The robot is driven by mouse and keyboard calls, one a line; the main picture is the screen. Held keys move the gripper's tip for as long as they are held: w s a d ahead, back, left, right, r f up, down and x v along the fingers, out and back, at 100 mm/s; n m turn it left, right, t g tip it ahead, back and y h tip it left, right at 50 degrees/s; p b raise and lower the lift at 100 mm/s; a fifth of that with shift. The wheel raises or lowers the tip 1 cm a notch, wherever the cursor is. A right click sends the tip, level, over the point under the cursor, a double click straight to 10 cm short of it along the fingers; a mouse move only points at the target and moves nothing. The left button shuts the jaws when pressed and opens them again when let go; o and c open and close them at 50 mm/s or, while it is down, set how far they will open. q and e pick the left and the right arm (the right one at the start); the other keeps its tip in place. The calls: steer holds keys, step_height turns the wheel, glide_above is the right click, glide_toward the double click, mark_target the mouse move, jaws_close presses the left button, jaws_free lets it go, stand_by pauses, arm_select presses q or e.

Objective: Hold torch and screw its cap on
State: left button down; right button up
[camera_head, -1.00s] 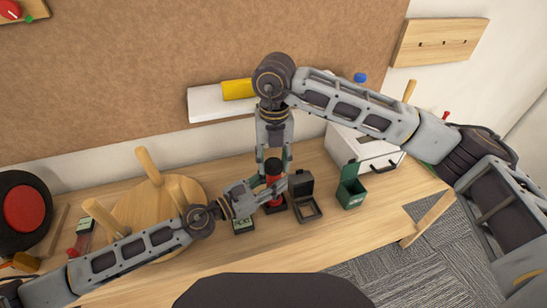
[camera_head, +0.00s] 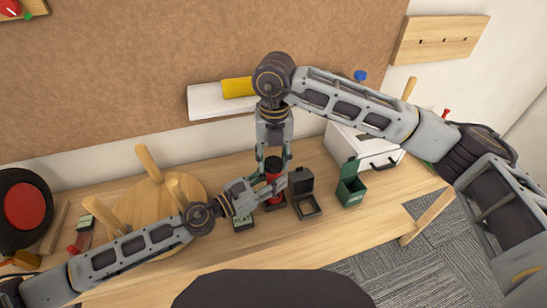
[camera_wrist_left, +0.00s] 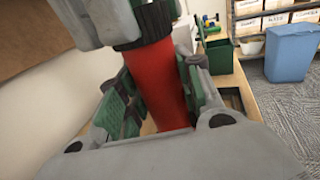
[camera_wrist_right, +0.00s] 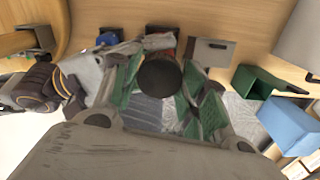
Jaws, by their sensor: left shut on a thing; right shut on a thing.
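The torch is a red cylinder with a black top, standing upright; its red body (camera_head: 267,194) shows in the head view and fills the middle of the left wrist view (camera_wrist_left: 160,85). My left gripper (camera_head: 262,190) is shut around the red body from the left. The black cap (camera_head: 273,164) is at the top of the torch, and its round end shows in the right wrist view (camera_wrist_right: 160,76). My right gripper (camera_head: 273,170) points down from above and is shut on the cap. I cannot tell how far the cap is screwed on.
A black open box (camera_head: 304,184) stands just right of the torch, and a green open bin (camera_head: 351,187) farther right. A round wooden stand with pegs (camera_head: 128,204) is at left. A white drawer box (camera_head: 365,148) sits behind right.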

steer(key=shift+d+f, duration=0.1)
steer(key=shift+f, duration=0.6)
steer(key=o, duration=0.7)
steer(key=shift+c, duration=0.2)
steer(key=shift+f, duration=0.1)
steer(key=shift+w+r, duration=0.15)
steer(key=shift+r, duration=0.6)
steer(key=shift+w+r, duration=0.15)
steer(key=shift+r, duration=0.6)
steer(key=shift+s+r, duration=0.15)
steer(key=shift+r, duration=0.8)
steer(key=shift+r, duration=0.1)
steer(key=shift+c, duration=0.2)
